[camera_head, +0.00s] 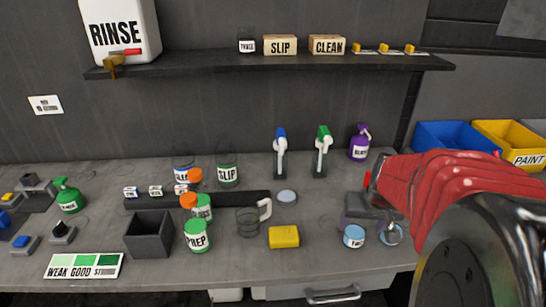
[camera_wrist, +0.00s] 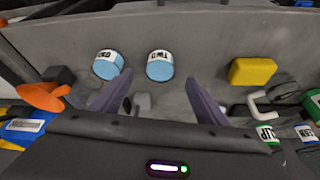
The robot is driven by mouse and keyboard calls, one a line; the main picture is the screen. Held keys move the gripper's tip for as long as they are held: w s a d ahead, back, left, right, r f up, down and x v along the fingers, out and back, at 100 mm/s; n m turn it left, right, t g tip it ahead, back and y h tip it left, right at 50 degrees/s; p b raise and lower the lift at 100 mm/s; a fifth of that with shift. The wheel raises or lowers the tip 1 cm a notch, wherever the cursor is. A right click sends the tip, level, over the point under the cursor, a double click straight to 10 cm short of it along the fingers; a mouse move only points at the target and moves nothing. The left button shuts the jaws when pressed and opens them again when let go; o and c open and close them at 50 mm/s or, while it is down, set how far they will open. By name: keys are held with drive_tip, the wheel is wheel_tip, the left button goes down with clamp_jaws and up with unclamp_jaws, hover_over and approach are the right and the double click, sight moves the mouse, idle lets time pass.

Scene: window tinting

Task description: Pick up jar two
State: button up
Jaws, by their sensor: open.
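Jar two (camera_head: 354,237) is a small light-blue jar with a white label, upright near the front right of the bench. In the wrist view it is the blue jar labelled TWO (camera_wrist: 160,66), just beyond the fingertips and roughly between their lines. A similar blue jar (camera_head: 391,235) stands to its right, partly covered by my gripper; it shows left of jar two in the wrist view (camera_wrist: 108,64). My gripper (camera_wrist: 155,90) has purple fingers spread apart with nothing between them. In the head view, my gripper (camera_head: 367,222) hangs just behind and above jar two, not visibly touching it.
A yellow block (camera_head: 284,237) lies left of jar two. A mug with a white handle (camera_head: 250,220), a PREP jar (camera_head: 197,236) and a dark open box (camera_head: 148,235) stand farther left. Spray bottles (camera_head: 280,152) stand behind. Bench in front of jar two looks clear.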

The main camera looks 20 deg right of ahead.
sight(355, 232)
drive_tip(key=shift+x, duration=1.45)
drive_tip(key=shift+w+x, duration=0.1)
drive_tip(key=shift+x, duration=1.2)
drive_tip(key=shift+w+x, duration=0.15)
drive_tip(key=shift+x, duration=1.2)
drive_tip(key=shift+d+r, duration=0.1)
drive_tip(key=shift+c, duration=0.3)
drive_tip(key=c, duration=1.1)
drive_tip(key=shift+r, duration=0.15)
wheel_tip(355, 232, up, 10)
drive_tip(key=shift+f, duration=0.1)
